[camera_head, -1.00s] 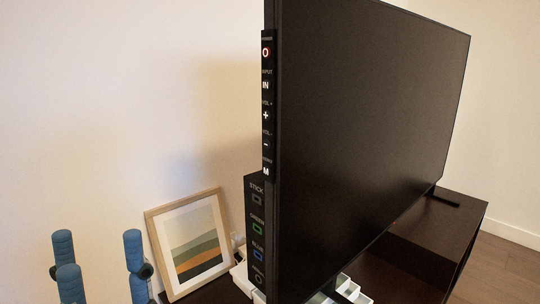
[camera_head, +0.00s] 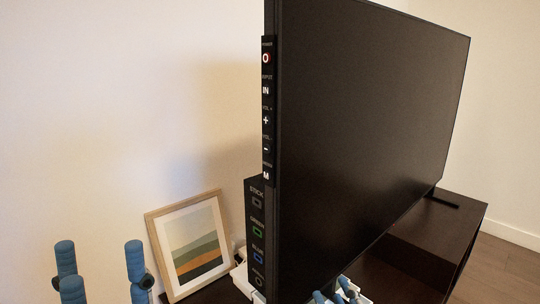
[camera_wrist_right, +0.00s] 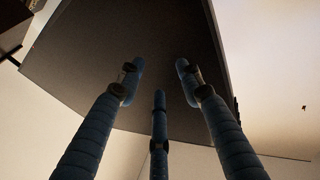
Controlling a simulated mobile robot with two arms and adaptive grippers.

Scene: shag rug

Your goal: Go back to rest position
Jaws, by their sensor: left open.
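My left gripper (camera_head: 98,255) is at the lower left of the head view, its blue fingers upright and spread apart. It is open and empty, left of the picture frame. My right gripper's blue fingertips (camera_head: 336,291) show at the bottom of the head view, below the screen's front face. In the right wrist view my right gripper (camera_wrist_right: 159,75) has its three blue fingers apart with nothing between them. The rest of both hands is out of the head view.
A large black screen (camera_head: 370,130) with a button strip stands on a dark wood cabinet (camera_head: 455,215). A framed landscape picture (camera_head: 190,245) leans against the wall on the left. A white object (camera_head: 240,278) sits beside the screen. Wall space at upper left is clear.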

